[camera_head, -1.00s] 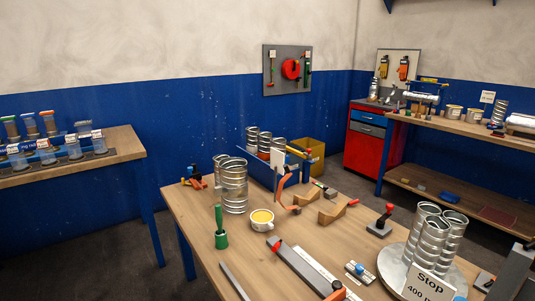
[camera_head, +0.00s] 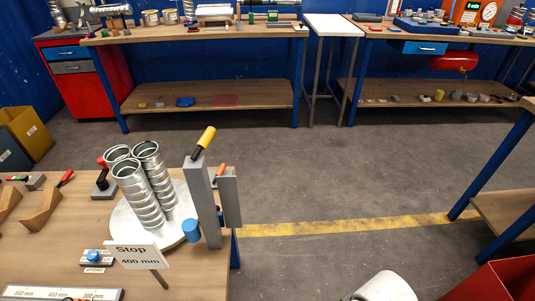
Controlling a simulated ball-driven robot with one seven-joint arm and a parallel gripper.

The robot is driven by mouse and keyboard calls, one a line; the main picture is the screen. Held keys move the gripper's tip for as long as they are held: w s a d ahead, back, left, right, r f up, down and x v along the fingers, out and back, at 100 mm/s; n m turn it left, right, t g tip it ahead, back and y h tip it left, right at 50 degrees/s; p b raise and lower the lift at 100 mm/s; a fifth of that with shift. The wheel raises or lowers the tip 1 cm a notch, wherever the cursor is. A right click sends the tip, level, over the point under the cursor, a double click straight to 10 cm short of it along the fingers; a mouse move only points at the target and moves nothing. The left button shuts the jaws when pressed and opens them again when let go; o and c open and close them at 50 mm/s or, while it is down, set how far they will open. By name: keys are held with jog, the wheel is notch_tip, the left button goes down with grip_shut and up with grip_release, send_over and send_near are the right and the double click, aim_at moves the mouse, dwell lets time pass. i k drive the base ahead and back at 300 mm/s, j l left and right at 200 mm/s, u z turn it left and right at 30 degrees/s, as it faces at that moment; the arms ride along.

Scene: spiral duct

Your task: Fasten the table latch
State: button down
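A round silver table (camera_head: 174,241) sits on the wooden bench and carries several upright spiral duct pieces (camera_head: 137,192). A base with a red-topped lever (camera_head: 102,178) stands just left of the round table. A blue cylinder (camera_head: 191,230) sits at its right edge, beside a tall grey post (camera_head: 204,205). A yellow handle with a black lower part (camera_head: 204,142) leans up at the post's top. I cannot tell for certain which of these is the latch, or whether it is fastened. My gripper is not in view.
A sign reading "Stop 400 mm" (camera_head: 136,256) stands in front of the round table. A blue-knobbed block (camera_head: 96,257) lies left of it. Open grey floor (camera_head: 330,180) with a yellow line (camera_head: 340,226) lies right of the bench. A red bin (camera_head: 500,281) is at lower right.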

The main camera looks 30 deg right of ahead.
aim_at(220, 171)
jog(key=z, duration=0.1)
jog(key=i+l+u, duration=0.15)
jog(key=i+l, duration=0.2)
jog(key=i+l+u, duration=0.1)
jog(key=i+l, duration=0.2)
jog(key=l, duration=0.2)
